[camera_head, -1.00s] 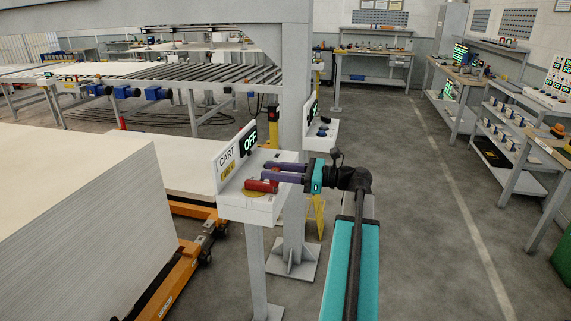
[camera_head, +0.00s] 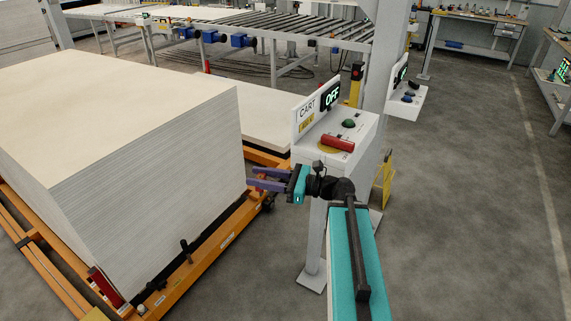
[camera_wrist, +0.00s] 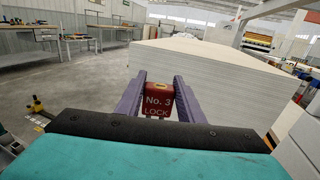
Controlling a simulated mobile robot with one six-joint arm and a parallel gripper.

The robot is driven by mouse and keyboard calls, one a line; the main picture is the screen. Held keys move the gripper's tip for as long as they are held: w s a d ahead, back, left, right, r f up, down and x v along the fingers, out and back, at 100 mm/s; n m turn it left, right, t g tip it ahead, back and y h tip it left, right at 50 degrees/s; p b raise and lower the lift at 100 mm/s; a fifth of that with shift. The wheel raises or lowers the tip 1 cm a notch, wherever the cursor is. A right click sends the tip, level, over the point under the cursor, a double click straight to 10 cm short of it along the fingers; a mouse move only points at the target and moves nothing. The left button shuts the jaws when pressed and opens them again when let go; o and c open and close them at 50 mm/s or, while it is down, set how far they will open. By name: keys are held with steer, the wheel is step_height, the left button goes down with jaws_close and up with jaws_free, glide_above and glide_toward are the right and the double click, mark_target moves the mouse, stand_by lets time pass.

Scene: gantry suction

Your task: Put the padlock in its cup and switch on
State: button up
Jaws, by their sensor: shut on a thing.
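A red padlock (camera_wrist: 158,103) reading "No. 3 LOCK" is between the purple fingers of my gripper (camera_wrist: 158,92) in the wrist view. The fingers are shut on it. In the head view my gripper (camera_head: 252,179) is in front of and below the CART box, beside the board stack's corner; the padlock cannot be made out there. I cannot make out the padlock's cup.
A tall board stack (camera_head: 140,190) on an orange cart (camera_head: 225,230) fills the left. The box's grey post (camera_head: 314,240) stands just right of my gripper. A second box (camera_head: 405,100) is behind. Open floor (camera_head: 470,200) lies to the right.

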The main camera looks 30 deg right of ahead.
steer(key=w+a+f, duration=0.1)
steer(key=a+f, duration=0.1)
steer(key=a, duration=0.2)
steer(key=w+a+f+n+g+y, duration=0.1)
steer(key=a+f, duration=0.2)
steer(key=a, duration=0.2)
steer(key=shift+w+a, duration=0.25)
steer(key=shift+w, duration=0.15)
steer(key=shift+a, duration=0.1)
